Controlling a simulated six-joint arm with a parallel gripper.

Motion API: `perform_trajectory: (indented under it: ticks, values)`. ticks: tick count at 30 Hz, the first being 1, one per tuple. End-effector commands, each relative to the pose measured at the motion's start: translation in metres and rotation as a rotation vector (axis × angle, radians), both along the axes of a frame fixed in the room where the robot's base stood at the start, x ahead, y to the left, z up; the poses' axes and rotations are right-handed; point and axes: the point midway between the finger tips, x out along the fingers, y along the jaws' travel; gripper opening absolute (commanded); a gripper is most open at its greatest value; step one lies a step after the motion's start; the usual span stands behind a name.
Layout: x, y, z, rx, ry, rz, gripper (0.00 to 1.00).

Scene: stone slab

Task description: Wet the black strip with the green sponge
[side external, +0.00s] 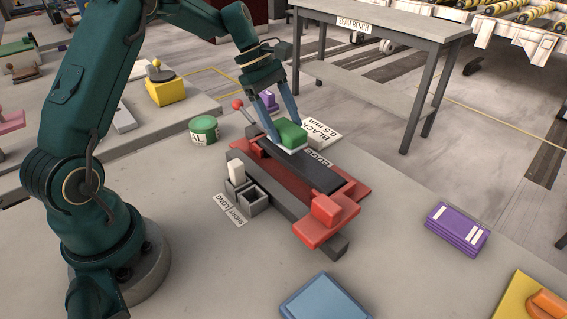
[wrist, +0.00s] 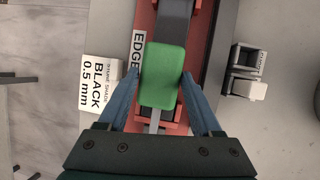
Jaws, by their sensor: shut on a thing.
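The green sponge (side external: 291,134) is held between the blue-grey fingers of my gripper (side external: 278,122), over the far end of the black strip (side external: 311,166). In the wrist view the sponge (wrist: 163,76) sits between the two fingertips (wrist: 162,78) and covers part of the strip (wrist: 174,22). The sponge has a pale underside. I cannot tell whether it touches the strip. The strip lies along a red fixture (side external: 350,190) with a red block clamp (side external: 327,208) at its near end.
A green tin (side external: 204,129) stands left of the fixture. Small grey bins (side external: 253,199), one holding a white block (side external: 236,171), sit beside it. A card reading "BLACK 0.5 mm" (side external: 318,131) lies behind. Purple pads (side external: 457,229) and a blue tray (side external: 325,300) lie right and front.

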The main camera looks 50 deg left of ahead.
Motion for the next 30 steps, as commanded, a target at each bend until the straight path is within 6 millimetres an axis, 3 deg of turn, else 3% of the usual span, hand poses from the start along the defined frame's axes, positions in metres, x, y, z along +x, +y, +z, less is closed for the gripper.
perform_trajectory:
  ticks: [30]
  values:
    - [0.0,0.0,-0.015,-0.001,0.0,0.0,0.21]
